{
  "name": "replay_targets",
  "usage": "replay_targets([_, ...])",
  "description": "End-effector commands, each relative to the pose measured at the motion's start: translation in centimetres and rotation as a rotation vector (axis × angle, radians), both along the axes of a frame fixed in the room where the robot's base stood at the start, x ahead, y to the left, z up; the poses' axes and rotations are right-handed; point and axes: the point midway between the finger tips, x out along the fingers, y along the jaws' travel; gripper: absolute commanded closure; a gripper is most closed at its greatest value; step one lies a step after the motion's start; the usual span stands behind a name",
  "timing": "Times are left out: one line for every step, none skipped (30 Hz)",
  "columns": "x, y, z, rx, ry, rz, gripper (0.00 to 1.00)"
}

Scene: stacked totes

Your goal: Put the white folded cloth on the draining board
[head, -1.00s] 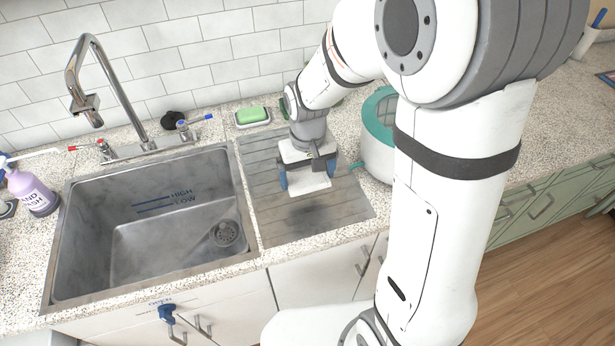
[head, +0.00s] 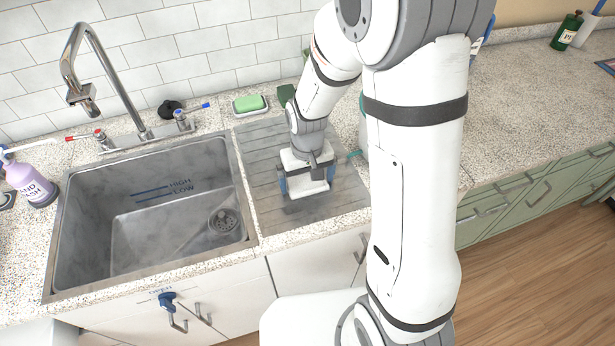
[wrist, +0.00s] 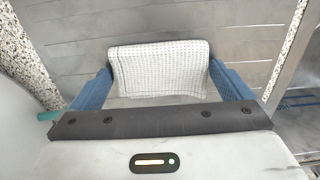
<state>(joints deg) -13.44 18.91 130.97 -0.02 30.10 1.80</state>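The white folded cloth (head: 309,189) is between the blue fingers of my gripper (head: 307,180), over the grooved grey draining board (head: 262,165) right of the sink. In the wrist view the cloth (wrist: 160,70) spans the gap, with a blue finger against each side edge. My gripper is shut on it. The draining board fills the background of the wrist view (wrist: 75,45). The cloth is low over the board; I cannot tell whether its underside touches it. My gripper body hides part of the cloth.
The steel sink (head: 150,215) with its tall tap (head: 105,85) is left of the board. A green sponge in a dish (head: 250,104) sits behind the board. A round white and teal container (head: 363,130) at the board's right is mostly hidden by my arm. The board's front is clear.

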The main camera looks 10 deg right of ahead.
Motion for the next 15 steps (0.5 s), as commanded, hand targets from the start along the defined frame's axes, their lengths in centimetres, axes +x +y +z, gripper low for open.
replay_targets([0.0,0.0,0.0,0.0,0.0,0.0,0.0])
replay_targets([0.0,0.0,0.0,0.0,0.0,0.0,0.0])
replay_targets([0.0,0.0,0.0,0.0,0.0,0.0,0.0])
replay_targets([0.0,0.0,0.0,0.0,0.0,0.0,0.0])
replay_targets([0.0,0.0,0.0,0.0,0.0,-0.001,0.0])
replay_targets([0.0,0.0,0.1,0.0,0.0,-0.001,0.0])
replay_targets([0.0,0.0,0.1,0.0,0.0,-0.001,0.0])
replay_targets([0.0,0.0,0.2,0.0,0.0,-0.001,0.0])
replay_targets([0.0,0.0,0.5,0.0,0.0,-0.001,0.0])
replay_targets([0.0,0.0,0.6,0.0,-0.001,-0.001,0.0])
replay_targets([0.1,0.0,0.8,0.001,-0.003,-0.001,0.0])
replay_targets([0.1,0.0,1.3,0.001,-0.003,-0.001,0.0])
replay_targets([0.1,0.0,1.8,0.001,-0.005,-0.001,0.0])
replay_targets([0.1,0.0,2.3,0.001,-0.005,-0.001,0.0])
replay_targets([0.1,0.0,3.1,0.001,-0.007,-0.001,0.0])
